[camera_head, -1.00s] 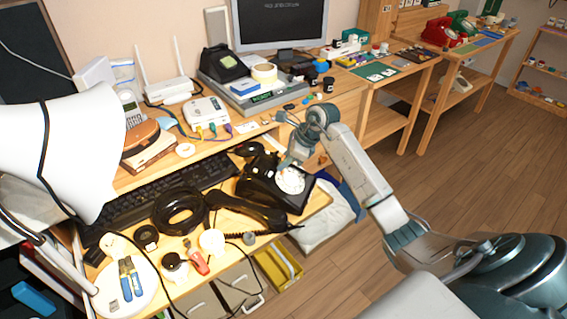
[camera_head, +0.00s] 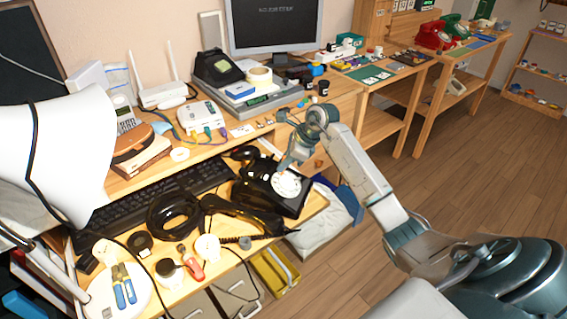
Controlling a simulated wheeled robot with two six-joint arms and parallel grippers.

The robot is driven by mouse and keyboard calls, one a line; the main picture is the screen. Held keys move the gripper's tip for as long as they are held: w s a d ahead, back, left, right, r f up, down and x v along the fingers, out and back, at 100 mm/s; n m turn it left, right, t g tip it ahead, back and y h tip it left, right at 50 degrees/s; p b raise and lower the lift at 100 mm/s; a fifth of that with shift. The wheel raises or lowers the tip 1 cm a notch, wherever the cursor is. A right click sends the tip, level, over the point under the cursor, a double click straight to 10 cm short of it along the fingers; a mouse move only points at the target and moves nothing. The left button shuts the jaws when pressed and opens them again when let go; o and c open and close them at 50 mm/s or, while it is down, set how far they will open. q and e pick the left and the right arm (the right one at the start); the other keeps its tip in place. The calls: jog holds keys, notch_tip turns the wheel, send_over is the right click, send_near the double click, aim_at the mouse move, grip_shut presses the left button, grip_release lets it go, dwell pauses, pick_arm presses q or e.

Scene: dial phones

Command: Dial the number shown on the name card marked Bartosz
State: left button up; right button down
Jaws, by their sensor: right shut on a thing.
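A black rotary phone (camera_head: 293,205) with a pale round dial (camera_head: 289,187) sits at the right end of the wooden desk. Its black handset (camera_head: 240,213) lies off the cradle, in front of the phone. My right gripper (camera_head: 284,168) reaches down from above, its fingertips at the upper left rim of the dial. It is shut at the dial; the exact finger hole is too small to tell. My left gripper is not in view.
A black keyboard (camera_head: 130,200), a black ring-shaped coil (camera_head: 172,214) and a white plate with pliers (camera_head: 103,297) crowd the desk. A white lamp shade (camera_head: 60,150) blocks the left. Open floor lies to the right.

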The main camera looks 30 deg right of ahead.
jog(key=shift+s+d+f+b, duration=0.1)
jog(key=shift+d+f+b, duration=0.1)
jog(key=shift+d+b, duration=0.3)
jog(key=shift+d, duration=0.1)
jog(key=shift+s+d+f, duration=0.2)
jog(key=shift+s+d, duration=0.1)
jog(key=shift+d, duration=0.15)
dwell(0.4)
jog(key=shift+s+d+f+b, duration=0.3)
jog(key=shift+s+d+b, duration=0.05)
jog(key=shift+s+b, duration=0.15)
